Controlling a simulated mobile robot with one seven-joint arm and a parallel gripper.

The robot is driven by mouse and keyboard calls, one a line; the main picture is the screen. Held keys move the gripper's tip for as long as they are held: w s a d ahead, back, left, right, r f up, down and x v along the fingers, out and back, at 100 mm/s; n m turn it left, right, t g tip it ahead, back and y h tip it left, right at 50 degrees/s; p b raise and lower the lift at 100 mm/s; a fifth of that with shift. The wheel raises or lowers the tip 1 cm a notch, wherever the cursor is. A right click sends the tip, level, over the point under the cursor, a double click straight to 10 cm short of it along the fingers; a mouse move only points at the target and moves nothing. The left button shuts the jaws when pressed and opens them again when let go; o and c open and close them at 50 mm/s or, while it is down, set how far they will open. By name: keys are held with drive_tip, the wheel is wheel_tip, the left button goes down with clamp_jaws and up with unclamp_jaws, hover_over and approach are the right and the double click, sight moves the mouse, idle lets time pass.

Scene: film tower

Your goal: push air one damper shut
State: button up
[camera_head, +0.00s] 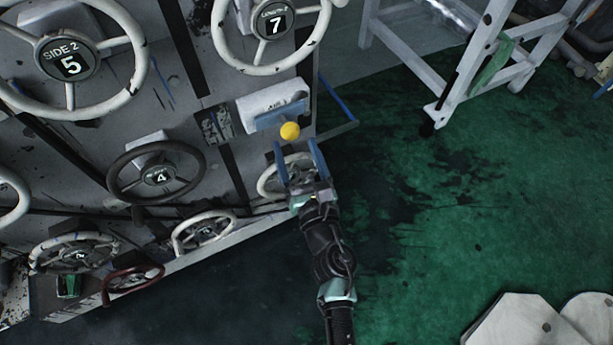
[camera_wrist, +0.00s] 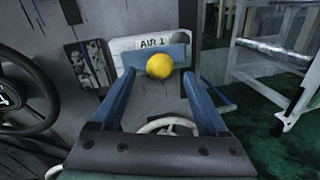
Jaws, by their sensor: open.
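The air one damper is a white box labelled AIR 1 (camera_wrist: 128,43) with a blue plate (camera_wrist: 140,55) and a yellow ball knob (camera_wrist: 160,66) on its front. In the head view the box (camera_head: 268,97), blue plate (camera_head: 279,116) and yellow knob (camera_head: 290,131) are on the panel's right side. My gripper (camera_head: 294,145) is open and empty, its two blue fingers just below the knob in the head view. In the wrist view the knob shows between and beyond the fingertips (camera_wrist: 156,74). I cannot tell whether the fingers touch anything.
A white wheel (camera_head: 268,180) is partly hidden behind my gripper. Wheel 7 (camera_head: 312,25) is above the damper and dark wheel 4 (camera_head: 125,184) is to the left. A white frame (camera_head: 486,50) stands at the right. The green floor (camera_head: 450,190) right of the panel is mostly clear.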

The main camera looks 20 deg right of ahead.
drive_tip(key=s+a+b, duration=0.1)
drive_tip(key=s, duration=0.6)
drive_tip(key=shift+s+a, duration=0.15)
drive_tip(key=shift+s, duration=0.15)
drive_tip(key=w+a+r+m+t+h, duration=0.1)
drive_tip(key=w+r+m+t+h, duration=0.2)
drive_tip(key=r+m, duration=1.05)
drive_tip(key=w+a+r+m+t+h, duration=0.2)
drive_tip(key=w+r+m, duration=0.35)
drive_tip(key=r, duration=1.55)
drive_tip(key=s+a+r+m+t+y, duration=0.25)
drive_tip(key=s+a+r+m, duration=0.3)
drive_tip(key=r, duration=0.55)
drive_tip(key=s+a+r+m+t+y, duration=0.2)
drive_tip(key=s+a+r+m+y, duration=0.25)
drive_tip(key=r+m, duration=0.4)
wheel_tip(320, 180, up, 20)
drive_tip(key=a+n+p, duration=0.1)
drive_tip(key=p, duration=1.6)
drive_tip(key=shift+s+y+p, duration=0.25)
drive_tip(key=shift+y+p, duration=0.15)
drive_tip(key=shift+c, duration=0.2)
